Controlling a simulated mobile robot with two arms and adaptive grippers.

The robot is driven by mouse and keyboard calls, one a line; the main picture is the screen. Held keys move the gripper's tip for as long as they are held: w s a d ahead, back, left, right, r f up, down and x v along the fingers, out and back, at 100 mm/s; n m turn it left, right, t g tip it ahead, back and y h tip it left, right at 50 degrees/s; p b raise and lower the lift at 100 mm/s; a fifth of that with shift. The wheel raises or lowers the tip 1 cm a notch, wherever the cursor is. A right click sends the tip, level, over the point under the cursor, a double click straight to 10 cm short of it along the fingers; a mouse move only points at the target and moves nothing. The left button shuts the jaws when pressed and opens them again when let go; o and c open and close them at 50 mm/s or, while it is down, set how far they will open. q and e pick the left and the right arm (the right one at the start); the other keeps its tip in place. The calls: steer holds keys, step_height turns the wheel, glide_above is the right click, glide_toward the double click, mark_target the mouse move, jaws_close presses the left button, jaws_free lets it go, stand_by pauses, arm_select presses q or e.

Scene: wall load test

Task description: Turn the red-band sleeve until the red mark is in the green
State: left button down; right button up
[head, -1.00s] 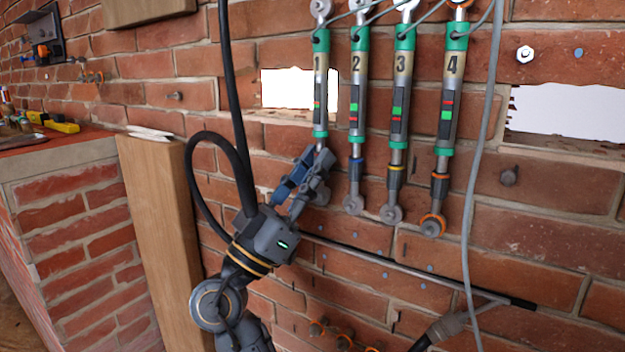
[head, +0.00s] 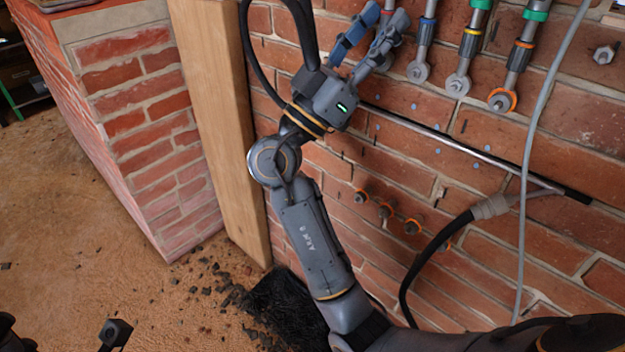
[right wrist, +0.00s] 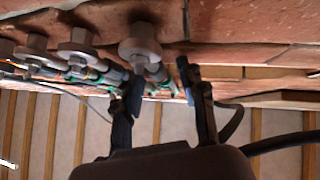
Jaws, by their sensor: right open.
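My right gripper (head: 385,18) is open at the top of the head view, near the lower end of the leftmost rod. In the right wrist view its fingers (right wrist: 158,84) stand apart, with that rod and its grey eye end (right wrist: 140,48) showing between and above them. I cannot tell whether either finger touches it. No red band is discernible now, and the red and green marks are out of the head view. The blue-band rod (head: 425,33), yellow-band rod (head: 469,45) and orange-band rod (head: 520,55) hang to the right. Dark parts at the lower left edge may be my left gripper.
A grey bar (head: 440,137) runs slantwise along the brick wall below the rods. A grey cable (head: 530,150) hangs at the right, and a black hose (head: 430,255) loops below. A wooden post (head: 215,110) and brick pier (head: 130,110) stand left.

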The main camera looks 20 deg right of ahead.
steer(key=n+t+y+p, duration=0.1)
steer(key=t+p, duration=0.2)
steer(key=n+t+y+p, duration=0.1)
steer(key=t+p, duration=0.2)
steer(key=r+n+t+p, duration=0.1)
steer(key=n+t+p, duration=0.1)
steer(key=t+p, duration=0.1)
steer(key=shift+s+d+y+p, duration=0.15)
steer(key=shift+s+y+p, duration=0.15)
steer(key=shift+y, duration=0.1)
steer(key=d+f+b+v, duration=0.1)
steer(key=b+v, duration=0.2)
steer(key=v, duration=1.2)
steer(key=w+f+n+t+y+p, duration=0.6)
steer(key=w+f+n+y, duration=0.4)
steer(key=f+n+y, duration=0.15)
step_height(320, 180, down, 15)
steer(key=w+n+g+y+p, duration=0.1)
steer(key=n+g+y+p, duration=0.2)
steer(key=n+y+p, duration=0.1)
steer(key=shift+n+g+y+p, duration=0.3)
steer(key=shift+n+y, duration=0.15)
steer(key=shift+n, duration=0.2)
